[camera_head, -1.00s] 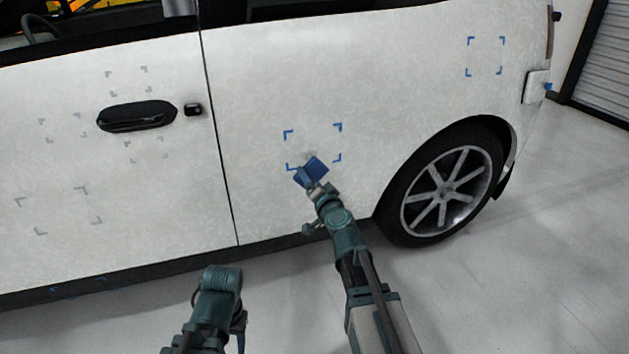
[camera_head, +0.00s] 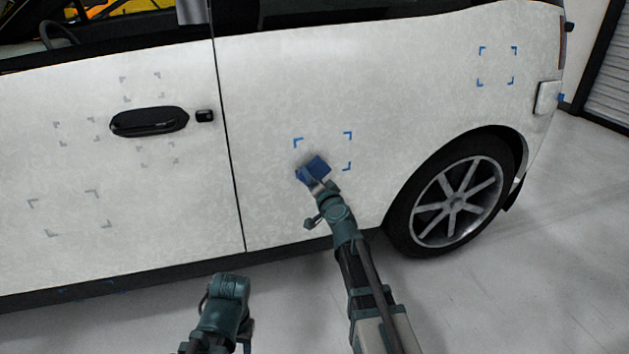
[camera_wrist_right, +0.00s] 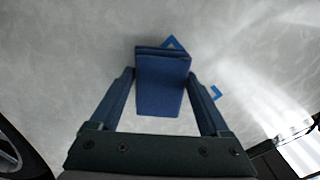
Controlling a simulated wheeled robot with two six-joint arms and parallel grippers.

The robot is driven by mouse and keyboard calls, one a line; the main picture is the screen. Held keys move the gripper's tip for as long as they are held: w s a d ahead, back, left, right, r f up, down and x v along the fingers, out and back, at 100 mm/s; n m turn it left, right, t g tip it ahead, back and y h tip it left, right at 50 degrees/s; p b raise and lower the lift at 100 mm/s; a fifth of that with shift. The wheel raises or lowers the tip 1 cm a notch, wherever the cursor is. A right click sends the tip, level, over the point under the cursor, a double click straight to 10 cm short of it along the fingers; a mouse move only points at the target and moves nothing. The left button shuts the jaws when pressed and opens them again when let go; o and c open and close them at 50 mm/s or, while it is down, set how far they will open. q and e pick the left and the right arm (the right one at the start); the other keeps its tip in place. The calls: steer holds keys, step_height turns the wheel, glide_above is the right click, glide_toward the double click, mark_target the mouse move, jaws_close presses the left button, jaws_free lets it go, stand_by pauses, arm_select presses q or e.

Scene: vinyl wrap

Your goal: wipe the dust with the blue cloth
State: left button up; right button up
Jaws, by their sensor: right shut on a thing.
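My right gripper (camera_wrist_right: 160,95) is shut on the blue cloth (camera_wrist_right: 161,85), a folded block between its two fingers. In the head view the cloth (camera_head: 314,167) is at the lower left part of a blue corner-marked square (camera_head: 323,151) on the white car's rear side panel (camera_head: 290,90). A faint grey smudge of dust (camera_head: 313,152) shows just above the cloth. The cloth looks close to or against the panel; I cannot tell if it touches. My left arm shows at the bottom of the head view, but its fingertips cannot be made out.
Another blue-marked square (camera_head: 496,66) is at the upper right of the panel. Grey-marked squares (camera_head: 70,212) are on the front door around a black handle (camera_head: 149,121). The rear wheel (camera_head: 455,200) is right of my right arm. The pale floor (camera_head: 560,270) is clear.

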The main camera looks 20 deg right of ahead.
mark_target(326, 175)
steer(key=shift+w, duration=0.95)
stand_by(0.6)
steer(key=shift+d, duration=1.95)
steer(key=shift+w, duration=0.2)
steer(key=shift+s+a, duration=0.15)
steer(key=shift+a, duration=0.85)
steer(key=shift+s+a, duration=0.1)
steer(key=shift+a, duration=0.9)
steer(key=s, duration=0.6)
steer(key=shift+d+r, duration=0.15)
